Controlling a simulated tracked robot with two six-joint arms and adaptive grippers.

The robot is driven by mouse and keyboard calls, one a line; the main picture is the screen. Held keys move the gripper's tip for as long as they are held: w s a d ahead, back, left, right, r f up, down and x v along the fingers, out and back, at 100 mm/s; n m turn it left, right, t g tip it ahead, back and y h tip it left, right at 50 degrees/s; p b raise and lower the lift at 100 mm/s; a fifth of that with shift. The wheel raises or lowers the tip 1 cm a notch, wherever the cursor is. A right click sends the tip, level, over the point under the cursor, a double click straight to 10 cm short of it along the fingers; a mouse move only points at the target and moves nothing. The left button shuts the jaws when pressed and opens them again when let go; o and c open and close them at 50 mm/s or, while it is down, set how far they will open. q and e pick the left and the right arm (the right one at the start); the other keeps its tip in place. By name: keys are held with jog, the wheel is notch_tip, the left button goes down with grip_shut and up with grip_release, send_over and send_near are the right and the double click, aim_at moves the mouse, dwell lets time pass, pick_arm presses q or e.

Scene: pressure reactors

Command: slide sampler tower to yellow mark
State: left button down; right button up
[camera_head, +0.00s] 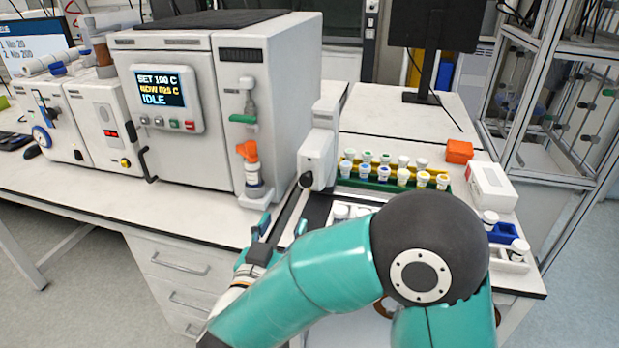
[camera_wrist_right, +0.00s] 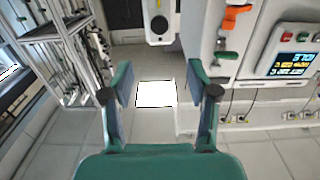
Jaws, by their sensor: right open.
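The sampler tower (camera_head: 318,150) is a white upright block with a dark round knob low on its front, right of the large reactor cabinet. In the right wrist view the tower (camera_wrist_right: 160,14) shows at the top centre, beyond my fingertips. My right gripper (camera_head: 281,226) stands in front of the tower, apart from it. In the right wrist view its two fingers (camera_wrist_right: 159,85) are spread wide with nothing between them. I cannot make out a yellow mark on the bench; my right arm covers part of the area. My left gripper is not in view.
The reactor cabinet (camera_head: 180,140) has a screen reading IDLE, and an orange-handled valve (camera_head: 248,152) on its right side. A rack (camera_head: 385,186) of capped vials stands right of the tower. A white box (camera_head: 491,186) and orange block (camera_head: 459,151) lie farther right.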

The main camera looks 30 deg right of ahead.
aim_at(305, 181)
jog(key=p+x, duration=0.3)
jog(key=x, duration=1.3)
jog(key=shift+w+d, duration=0.15)
jog(key=shift+w, duration=0.05)
grip_shut()
